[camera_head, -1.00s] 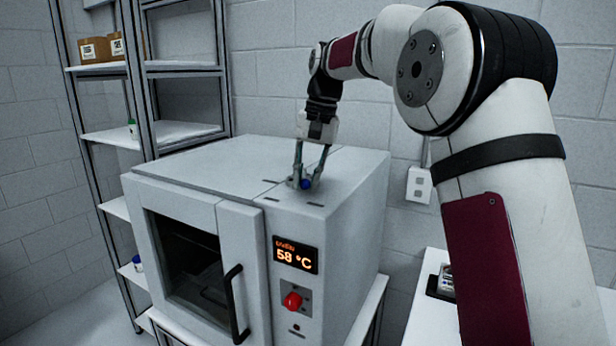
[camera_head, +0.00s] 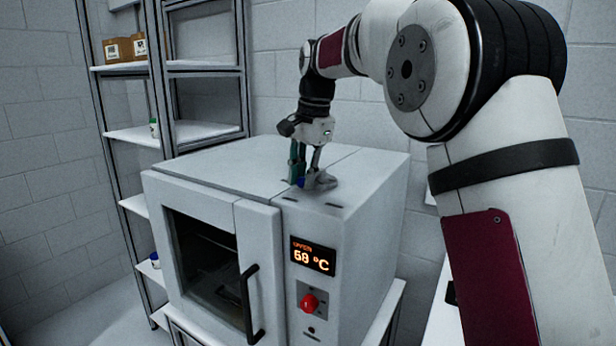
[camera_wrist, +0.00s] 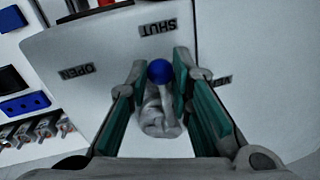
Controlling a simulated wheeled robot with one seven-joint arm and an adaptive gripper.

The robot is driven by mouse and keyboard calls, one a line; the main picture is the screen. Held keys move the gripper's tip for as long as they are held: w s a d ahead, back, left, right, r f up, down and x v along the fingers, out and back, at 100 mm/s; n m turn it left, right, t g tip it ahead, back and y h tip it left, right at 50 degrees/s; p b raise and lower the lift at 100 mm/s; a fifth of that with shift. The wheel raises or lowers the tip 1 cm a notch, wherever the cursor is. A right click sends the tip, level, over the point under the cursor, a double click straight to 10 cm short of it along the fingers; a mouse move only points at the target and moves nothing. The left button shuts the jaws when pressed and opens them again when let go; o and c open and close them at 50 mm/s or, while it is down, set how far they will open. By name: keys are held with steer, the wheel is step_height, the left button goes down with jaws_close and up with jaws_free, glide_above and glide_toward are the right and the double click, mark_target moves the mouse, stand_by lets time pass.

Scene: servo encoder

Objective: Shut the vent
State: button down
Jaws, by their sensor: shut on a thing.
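The vent lever, with a blue ball knob (camera_head: 300,183), is on top of the white oven (camera_head: 215,160), near its front right. In the wrist view the blue knob (camera_wrist: 159,72) is on a grey lever arm (camera_wrist: 160,112). The arm points towards the SHUT label (camera_wrist: 158,28), with the OPEN label (camera_wrist: 76,71) off to the left. My gripper (camera_head: 306,179) reaches down from above and is shut on the lever, with one green-padded finger on each side of the knob. Part of the lever is hidden by the fingers in the head view.
The oven's front has a display (camera_head: 312,256) reading about 58 °C, a red knob (camera_head: 309,303) and a black door handle (camera_head: 250,304). The door is closed. A metal shelf rack (camera_head: 170,135) stands behind on the left. Most of the oven top is clear.

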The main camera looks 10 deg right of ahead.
steer(key=shift+w, duration=0.1)
stand_by(0.4)
steer(key=c, duration=1.4)
jaws_free()
steer(key=shift+c, duration=0.2)
step_height(320, 180, up, 12)
steer(key=s+d, duration=0.1)
steer(key=s, duration=0.1)
steer(key=shift+f, duration=0.15)
steer(key=shift+d, duration=0.1)
